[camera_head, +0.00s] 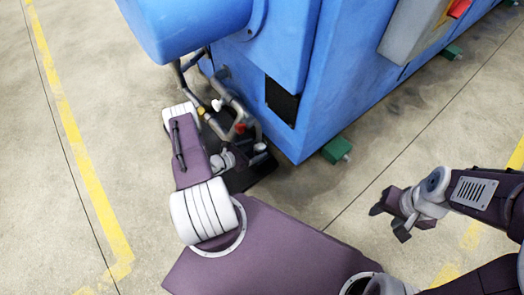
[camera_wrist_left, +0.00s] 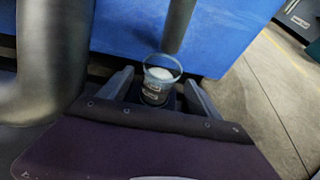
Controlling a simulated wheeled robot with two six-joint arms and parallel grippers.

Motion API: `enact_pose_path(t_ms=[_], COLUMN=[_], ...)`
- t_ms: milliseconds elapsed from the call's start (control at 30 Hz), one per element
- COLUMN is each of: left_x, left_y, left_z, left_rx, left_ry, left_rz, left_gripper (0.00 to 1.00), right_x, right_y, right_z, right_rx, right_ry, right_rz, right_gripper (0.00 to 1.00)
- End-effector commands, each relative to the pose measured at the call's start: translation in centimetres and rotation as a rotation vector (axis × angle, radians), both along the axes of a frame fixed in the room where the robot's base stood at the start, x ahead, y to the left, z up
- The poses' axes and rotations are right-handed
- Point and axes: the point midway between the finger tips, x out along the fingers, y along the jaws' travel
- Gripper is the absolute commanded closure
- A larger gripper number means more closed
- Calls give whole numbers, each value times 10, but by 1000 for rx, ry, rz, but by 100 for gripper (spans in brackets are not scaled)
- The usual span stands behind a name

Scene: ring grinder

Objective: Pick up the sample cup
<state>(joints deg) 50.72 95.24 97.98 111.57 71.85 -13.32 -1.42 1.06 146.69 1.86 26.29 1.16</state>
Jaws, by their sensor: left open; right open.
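The sample cup (camera_wrist_left: 160,76) is a clear, round cup with something white inside and dark markings on its side. It stands upright below a grey vertical pipe in the left wrist view. My left gripper (camera_wrist_left: 157,86) is open, with one finger on each side of the cup. Whether the fingers touch it I cannot tell. My right gripper (camera_head: 389,222) is open and empty over the floor at the right, far from the cup.
The large blue machine (camera_head: 335,85) stands just behind the cup area. Bent metal pipes (camera_head: 232,108) with a red part crowd the space around my left wrist. Green feet (camera_head: 337,149) stick out at the machine's base. The concrete floor (camera_head: 400,150) at the right is clear.

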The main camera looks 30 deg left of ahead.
Motion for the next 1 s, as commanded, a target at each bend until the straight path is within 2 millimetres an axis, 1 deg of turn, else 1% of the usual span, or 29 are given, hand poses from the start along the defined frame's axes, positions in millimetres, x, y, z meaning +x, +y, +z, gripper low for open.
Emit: enact_pose_path(t_ms=[33, 167, 233, 400, 500, 600, 800, 867, 900, 967, 1000], left_x=[6, 11, 13, 34, 47, 53, 53, 53, 53, 53, 53], left_y=[-3, -5, -6, -14, -20, -22, -22, -22, -22, -22, -22], left_z=[-8, -6, -9, -29, -32, -31, -29, -29, -29, -29, -29], left_rx=[1, -1, -1, 1, 2, 0, -1, 0, 0, 0, 0], left_ry=[-2, -1, -1, -3, -2, -1, 0, 0, 0, 0, 0], left_rz=[-4, -1, -2, -5, -5, -2, -1, -1, -1, -1, -1], left_gripper=[27, 27, 27, 27, 27, 27, 27, 44, 55, 72, 83], right_x=[0, 0, 0, 0, 0, 0, 0, 0, 0, 0, 0], right_y=[0, 0, 0, 0, 0, 0, 0, 0, 0, 0, 0], right_z=[-12, -11, -16, -51, -61, -63, -60, -60, -60, -60, -60], right_rx=[0, 0, 0, 0, 0, 0, 0, 0, 0, 0, 0], right_ry=[0, 0, 0, 0, 0, 0, 0, 0, 0, 0, 0], right_rz=[0, 0, 0, 0, 0, 0, 0, 0, 0, 0, 0], right_gripper=[53, 53, 53, 53, 53, 53, 53, 53, 53, 53, 53])
